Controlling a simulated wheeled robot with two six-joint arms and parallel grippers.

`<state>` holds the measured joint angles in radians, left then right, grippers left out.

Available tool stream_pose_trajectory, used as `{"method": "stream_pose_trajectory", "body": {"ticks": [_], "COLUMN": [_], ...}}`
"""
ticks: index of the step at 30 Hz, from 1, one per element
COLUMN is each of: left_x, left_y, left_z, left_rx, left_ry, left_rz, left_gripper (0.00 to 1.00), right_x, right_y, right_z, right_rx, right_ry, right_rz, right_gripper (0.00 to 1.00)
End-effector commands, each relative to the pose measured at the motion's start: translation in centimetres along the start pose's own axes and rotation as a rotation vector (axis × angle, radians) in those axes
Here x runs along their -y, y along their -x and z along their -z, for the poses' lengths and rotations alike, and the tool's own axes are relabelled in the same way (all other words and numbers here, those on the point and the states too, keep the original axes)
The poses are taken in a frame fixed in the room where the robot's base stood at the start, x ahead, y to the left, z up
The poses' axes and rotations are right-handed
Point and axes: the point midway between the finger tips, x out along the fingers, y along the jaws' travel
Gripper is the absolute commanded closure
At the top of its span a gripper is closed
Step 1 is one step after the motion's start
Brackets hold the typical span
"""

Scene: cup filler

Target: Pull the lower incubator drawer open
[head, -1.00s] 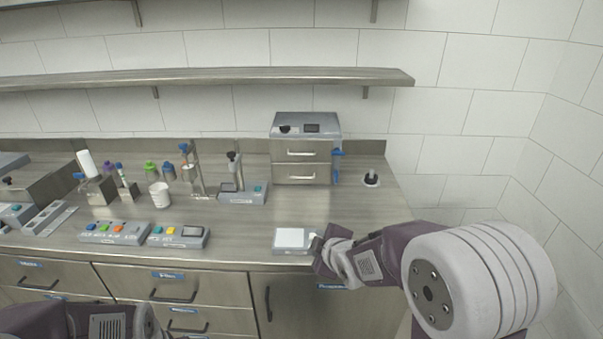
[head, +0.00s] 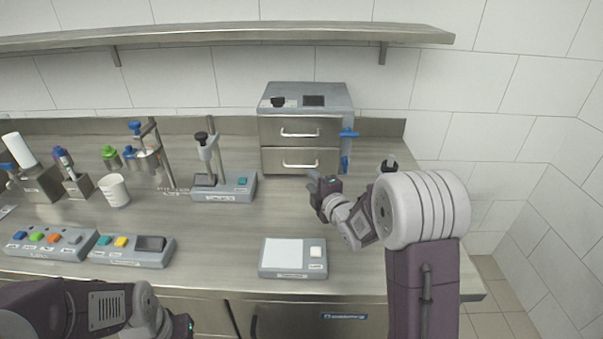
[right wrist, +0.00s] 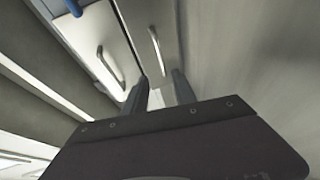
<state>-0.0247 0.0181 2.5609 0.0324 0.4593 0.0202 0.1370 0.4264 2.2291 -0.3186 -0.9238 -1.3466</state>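The grey incubator (head: 306,95) stands at the back of the counter with two stacked drawers, both shut. The lower drawer (head: 270,161) has a light bar handle (head: 300,166); the upper drawer (head: 268,128) has the same kind. My right gripper (head: 318,184) is just in front of and below the lower handle, apart from it. In the right wrist view its two fingers (right wrist: 162,92) are spread with nothing between them, and the lower handle (right wrist: 157,52) lies beyond them. The upper handle (right wrist: 108,66) is to its left. My left gripper (head: 185,325) is at the bottom edge, its fingers mostly unclear.
Blue latches (head: 348,133) stick out on the incubator's right side. A dark-knobbed stand (head: 243,190) is left of the incubator. A flat device with a white plate (head: 283,252) lies near the front edge. The counter (head: 225,245) between them is clear. A shelf (head: 220,38) runs above.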

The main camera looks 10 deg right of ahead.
Motion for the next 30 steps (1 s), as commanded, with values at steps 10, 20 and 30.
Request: {"method": "stream_pose_trajectory", "body": {"ticks": [10,20,30], "left_x": [0.0,0.0,0.0], "left_y": [0.3,0.4,0.4], "left_z": [0.1,0.1,0.1], "left_rx": [-0.001,0.000,-0.001], "left_ry": [0.000,0.000,0.000], "left_rz": [0.000,0.000,0.000], "left_gripper": [0.64,0.64,0.64], "right_x": [0.0,-0.1,-0.1], "right_y": [-5.5,-9.1,-9.0], "right_z": [0.0,0.0,0.0], "right_rx": [-0.001,0.000,0.000], "right_ry": [0.000,-0.001,-0.001], "right_rz": [0.001,0.001,0.001], "right_gripper": [0.67,0.67,1.00]}}
